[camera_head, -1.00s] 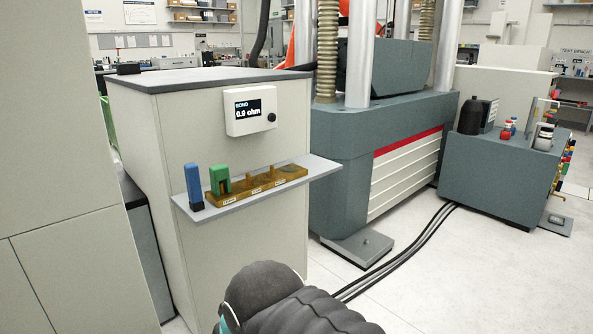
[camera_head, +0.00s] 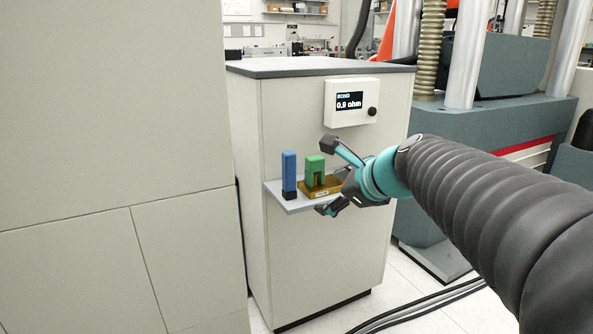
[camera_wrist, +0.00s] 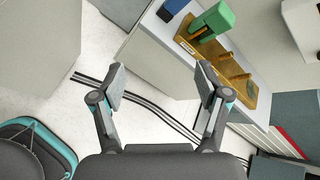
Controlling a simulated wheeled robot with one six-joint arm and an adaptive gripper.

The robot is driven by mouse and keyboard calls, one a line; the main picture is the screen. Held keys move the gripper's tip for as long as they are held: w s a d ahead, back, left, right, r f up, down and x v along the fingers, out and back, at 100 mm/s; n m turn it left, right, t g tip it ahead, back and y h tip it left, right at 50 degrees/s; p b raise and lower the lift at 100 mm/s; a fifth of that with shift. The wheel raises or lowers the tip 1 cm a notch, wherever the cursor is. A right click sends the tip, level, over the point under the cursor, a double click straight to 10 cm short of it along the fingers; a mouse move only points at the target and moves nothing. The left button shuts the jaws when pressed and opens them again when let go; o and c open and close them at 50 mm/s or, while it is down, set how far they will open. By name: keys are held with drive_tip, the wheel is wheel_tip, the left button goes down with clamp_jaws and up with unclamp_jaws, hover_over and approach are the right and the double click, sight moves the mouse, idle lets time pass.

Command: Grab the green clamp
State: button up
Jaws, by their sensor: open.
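The green clamp (camera_head: 315,169) stands upright at the left end of a wooden rack (camera_head: 321,191) on a grey shelf. In the wrist view the green clamp (camera_wrist: 213,20) is at the top, beyond my fingertips and right of the middle between them. My gripper (camera_head: 328,178) is in front of the shelf, its fingers spread and pointing toward it; in the wrist view my gripper (camera_wrist: 161,80) is open and empty. It appears apart from the clamp. My gripper and arm hide the right part of the rack in the head view.
A blue block with a dark base (camera_head: 289,174) stands just left of the clamp on the shelf (camera_head: 287,205). Bare pegs (camera_wrist: 241,78) rise from the rack on its other side. A meter box (camera_head: 351,102) is fixed to the cabinet above. A tall pale panel (camera_head: 110,110) fills the left.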

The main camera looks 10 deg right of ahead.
sight(318, 160)
drive_tip(key=w+d+r+m+t, duration=0.2)
drive_tip(key=w+d+r+m, duration=0.2)
drive_tip(key=w+m, duration=0.35)
drive_tip(key=shift+m, duration=0.65)
drive_tip(key=x, duration=0.4)
drive_tip(key=b+x, duration=0.1)
drive_tip(key=x, duration=0.3)
drive_tip(key=shift+w+d+r, duration=0.1)
drive_tip(key=shift+w+d, duration=0.1)
drive_tip(key=x, duration=0.5)
drive_tip(key=shift+a+b, duration=0.25)
drive_tip(key=shift+b, duration=0.15)
drive_tip(key=shift+s, duration=0.1)
drive_tip(key=c, duration=1.4)
